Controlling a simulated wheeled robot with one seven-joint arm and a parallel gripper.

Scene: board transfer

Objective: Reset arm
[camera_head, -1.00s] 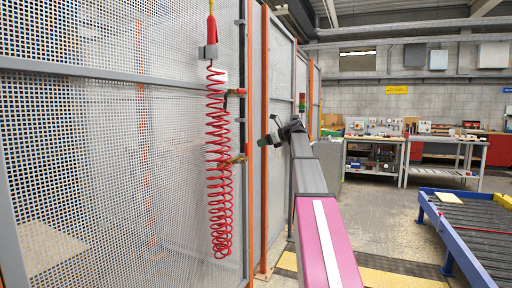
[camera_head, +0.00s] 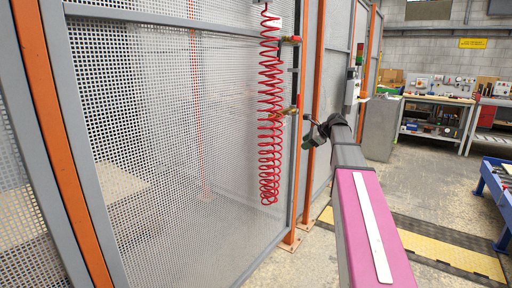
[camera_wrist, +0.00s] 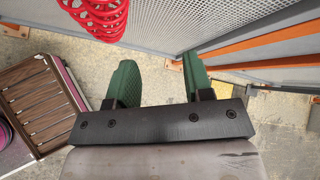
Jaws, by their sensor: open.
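My gripper (camera_wrist: 159,84) shows in the wrist view with its two green fingers apart and nothing between them. Bare floor shows beyond the fingertips. In the head view my gripper (camera_head: 310,132) is small and dark at the far end of my extended arm, close to the mesh fence. My arm's pink and grey link runs from the bottom right up toward it.
A mesh fence (camera_head: 150,150) with orange posts stands close on the left. A red coiled hose (camera_head: 270,120) hangs beside it, near my gripper. Workbenches (camera_head: 435,98) stand at the back. A blue-framed conveyor (camera_head: 497,185) is at the right. Open floor lies between.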

